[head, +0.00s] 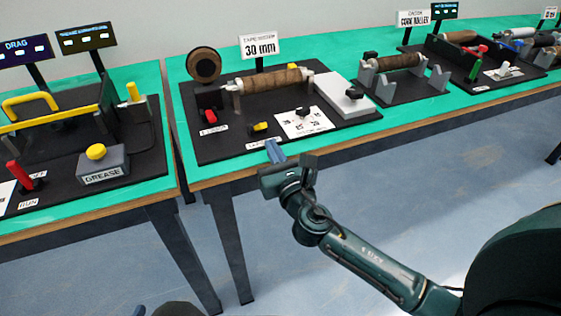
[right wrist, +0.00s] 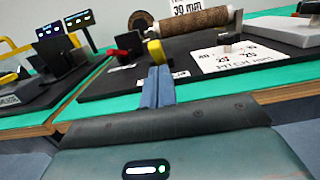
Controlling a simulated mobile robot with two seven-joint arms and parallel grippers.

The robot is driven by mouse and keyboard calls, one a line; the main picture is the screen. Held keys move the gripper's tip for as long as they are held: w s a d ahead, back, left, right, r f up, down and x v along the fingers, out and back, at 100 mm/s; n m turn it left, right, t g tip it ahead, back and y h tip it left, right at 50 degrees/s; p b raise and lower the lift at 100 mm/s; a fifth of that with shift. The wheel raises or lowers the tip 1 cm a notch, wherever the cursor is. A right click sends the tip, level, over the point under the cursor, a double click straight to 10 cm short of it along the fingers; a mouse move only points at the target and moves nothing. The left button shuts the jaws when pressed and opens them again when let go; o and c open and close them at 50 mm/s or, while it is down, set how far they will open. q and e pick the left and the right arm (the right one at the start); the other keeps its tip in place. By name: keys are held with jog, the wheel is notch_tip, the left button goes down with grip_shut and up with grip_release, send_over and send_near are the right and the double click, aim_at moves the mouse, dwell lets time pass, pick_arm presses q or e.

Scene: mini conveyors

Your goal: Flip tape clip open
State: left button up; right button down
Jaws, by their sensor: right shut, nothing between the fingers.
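A small yellow clip (head: 260,127) on a black base sits near the front edge of the dark board with the 30 mm sign, above a small white label too small to read. I take it to be the tape clip. It also shows in the right wrist view as a yellow piece (right wrist: 156,51) just beyond the fingertips. My right gripper (head: 275,150) is shut and empty, its blue fingers together at the board's front edge, apart from the clip. The fingers point towards it in the right wrist view (right wrist: 158,84). Only a bluish tip of my left gripper (head: 139,310) seems to show.
A red lever (head: 209,116) stands left of the clip. A white dial card (head: 304,122) with a black knob lies right of it, and a brown roller (head: 270,80) lies behind. The grease station (head: 103,167) is on the left table, across a gap.

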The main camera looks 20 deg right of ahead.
aim_at(260, 127)
jog(key=shift+w+r, duration=0.15)
jog(key=shift+w, duration=1.35)
